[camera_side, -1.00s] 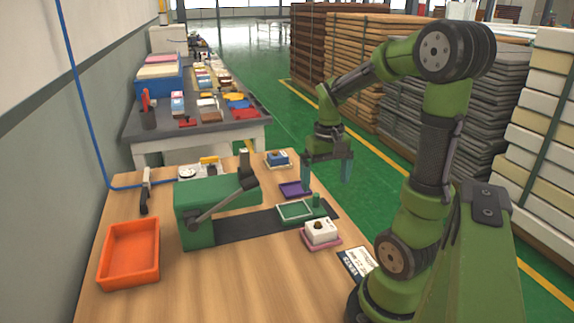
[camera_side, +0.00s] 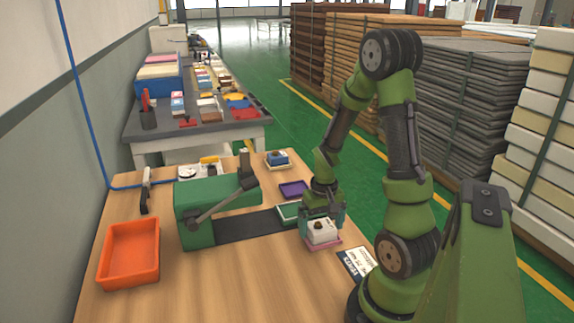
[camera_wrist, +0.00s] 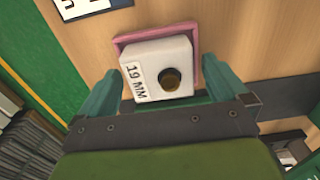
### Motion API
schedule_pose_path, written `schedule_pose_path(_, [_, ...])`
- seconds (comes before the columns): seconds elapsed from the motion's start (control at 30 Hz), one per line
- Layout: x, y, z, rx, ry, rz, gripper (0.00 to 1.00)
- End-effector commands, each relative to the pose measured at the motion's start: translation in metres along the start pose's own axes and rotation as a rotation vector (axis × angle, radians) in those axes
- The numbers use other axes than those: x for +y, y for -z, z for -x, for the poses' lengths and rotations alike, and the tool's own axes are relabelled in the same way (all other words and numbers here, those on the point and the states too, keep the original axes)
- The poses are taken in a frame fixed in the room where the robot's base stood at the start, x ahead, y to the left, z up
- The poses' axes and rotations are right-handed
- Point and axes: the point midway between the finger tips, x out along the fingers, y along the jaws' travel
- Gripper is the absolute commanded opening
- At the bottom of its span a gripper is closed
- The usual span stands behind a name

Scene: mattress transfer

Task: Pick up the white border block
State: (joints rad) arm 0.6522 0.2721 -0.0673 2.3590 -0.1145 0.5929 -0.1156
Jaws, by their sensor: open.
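The white block (camera_side: 322,232) sits on a pink tray (camera_side: 337,243) near the table's right edge. In the wrist view the white block (camera_wrist: 156,66) shows a "19 MM" label and a dark round knob on top, and the pink tray (camera_wrist: 122,42) frames it. My gripper (camera_side: 322,226) is at the block from above. In the wrist view my gripper (camera_wrist: 160,85) is open, with one green finger on each side of the block; I cannot tell whether either finger touches it.
A green tray (camera_side: 287,212) and a purple tray (camera_side: 293,189) lie behind. A blue block (camera_side: 277,158) sits on another tray farther back. A green machine (camera_side: 215,205) with a lever stands left. An orange bin (camera_side: 130,253) is at the left. The front wood is clear.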

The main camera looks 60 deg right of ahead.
Motion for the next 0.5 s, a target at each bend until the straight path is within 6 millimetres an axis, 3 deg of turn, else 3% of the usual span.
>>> schedule_pose_path(0.23, [0.0001, -0.0001, -0.0027, 0.0, 0.0, -0.001, 1.0])
schedule_pose_path(0.5, [0.0001, 0.0, -0.0025, 0.0, 0.0, 0.0, 0.6])
